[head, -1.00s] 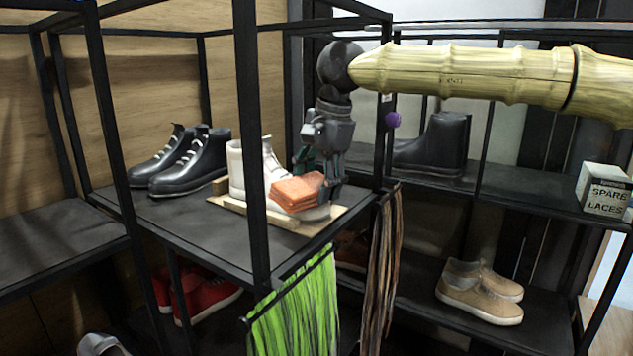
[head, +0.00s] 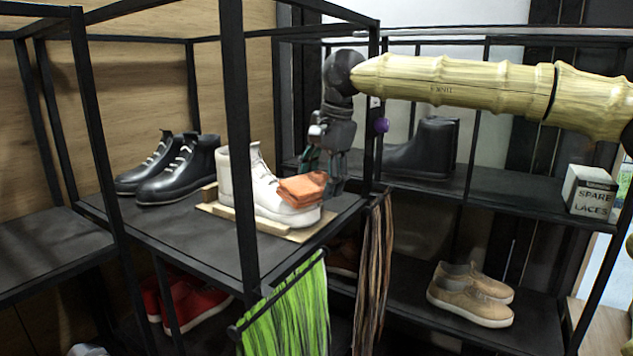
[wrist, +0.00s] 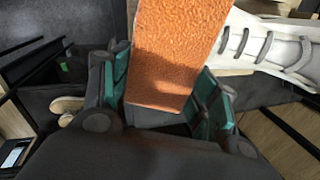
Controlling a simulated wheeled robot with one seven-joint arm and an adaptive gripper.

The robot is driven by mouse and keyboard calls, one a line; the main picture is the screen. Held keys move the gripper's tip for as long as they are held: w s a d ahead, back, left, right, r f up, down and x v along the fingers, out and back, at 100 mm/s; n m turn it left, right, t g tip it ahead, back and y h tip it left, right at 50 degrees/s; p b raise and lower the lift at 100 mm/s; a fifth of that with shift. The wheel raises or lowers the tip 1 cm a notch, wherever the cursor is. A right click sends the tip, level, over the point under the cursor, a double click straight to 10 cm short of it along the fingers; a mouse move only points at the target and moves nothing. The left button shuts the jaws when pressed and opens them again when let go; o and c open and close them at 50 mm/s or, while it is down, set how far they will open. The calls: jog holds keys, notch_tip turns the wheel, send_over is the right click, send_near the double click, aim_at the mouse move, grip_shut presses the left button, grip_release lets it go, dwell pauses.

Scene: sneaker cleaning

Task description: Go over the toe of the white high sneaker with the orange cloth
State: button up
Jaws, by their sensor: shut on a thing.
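The white high sneaker (head: 264,190) stands on a pale wooden board (head: 216,210) on the dark shelf, its toe pointing right. My gripper (head: 318,186) is over the toe end and is shut on the folded orange cloth (head: 301,186). The cloth lies at the top of the toe in the head view; whether it presses on the shoe is hard to tell. In the wrist view the cloth (wrist: 175,55) stands out between the green-padded fingers of my gripper (wrist: 160,95). The laced part of the white sneaker (wrist: 265,45) shows to its right.
Black shoes (head: 180,170) stand left of the board. Black frame posts (head: 238,150) rise near the shelf's front. Green laces (head: 290,310) and brown laces (head: 373,265) hang from its edge. A box of spare laces (head: 590,192) is on the right shelf.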

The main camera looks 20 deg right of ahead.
aim_at(305, 186)
jog(key=shift+w+d, duration=0.75)
jog(key=shift+d, duration=0.3)
jog(key=shift+s+a+f, duration=0.1)
jog(key=shift+s+a, duration=0.55)
jog(key=shift+a, duration=0.2)
jog(key=shift+s+a+f, duration=0.1)
jog(key=shift+s+a, duration=0.5)
jog(key=shift+a, duration=0.25)
jog(key=shift+s+a+r, duration=0.1)
jog(key=shift+s+a, duration=0.55)
jog(key=shift+a, duration=0.15)
jog(key=shift+s+a+r, duration=0.1)
jog(key=shift+s+a, duration=0.5)
jog(key=shift+a, duration=0.2)
jog(key=shift+v, duration=3)
jog(key=shift+d+r, duration=0.1)
jog(key=shift+r, duration=0.05)
